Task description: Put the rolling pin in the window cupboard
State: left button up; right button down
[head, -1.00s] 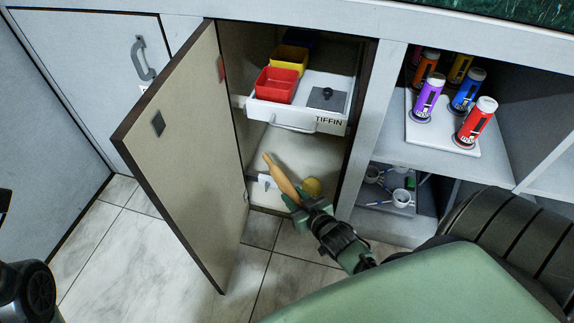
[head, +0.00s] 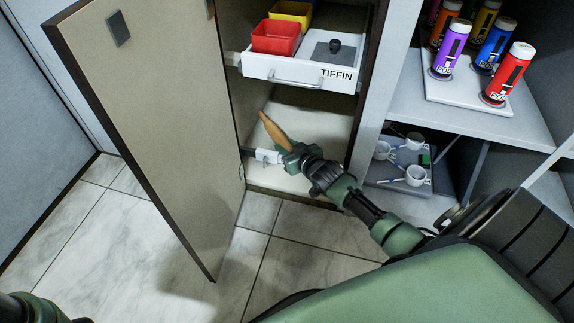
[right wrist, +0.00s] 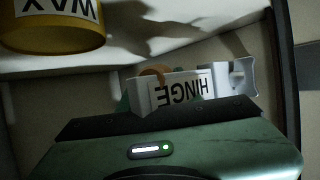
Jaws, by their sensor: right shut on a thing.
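The wooden rolling pin (head: 272,129) is in my right gripper (head: 287,150), tilted with its free end up and to the left. My right gripper is shut on its lower end, inside the lower space of the open cupboard (head: 305,125), above the pale cupboard floor. In the right wrist view, a small brown curved piece that looks like the pin (right wrist: 156,72) shows over a white box-like part marked HINGE (right wrist: 185,92). The cupboard door (head: 150,120) stands open on the left. My left gripper is not seen; only part of that arm shows at bottom left.
A white TIFFIN drawer (head: 300,74) with red (head: 275,36) and yellow boxes juts out above the pin. A yellow WAX tin (right wrist: 52,28) is close to my right gripper. Several spray-like cans and white cups (head: 415,175) stand on the right shelves.

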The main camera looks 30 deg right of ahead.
jog(key=shift+f+b, duration=1.9)
jog(key=shift+f, duration=0.6)
jog(key=shift+r, duration=0.15)
jog(key=shift+f, duration=0.2)
jog(key=c, duration=1.3)
grip_release()
jog(key=shift+s+r+p, duration=0.15)
jog(key=shift+r+p, duration=0.1)
jog(key=shift+p, duration=0.1)
jog(key=p+v, duration=0.5)
jog(key=v, duration=0.1)
jog(key=shift+r, duration=0.1)
jog(key=shift+s+p, duration=0.35)
jog(key=shift+s, duration=0.25)
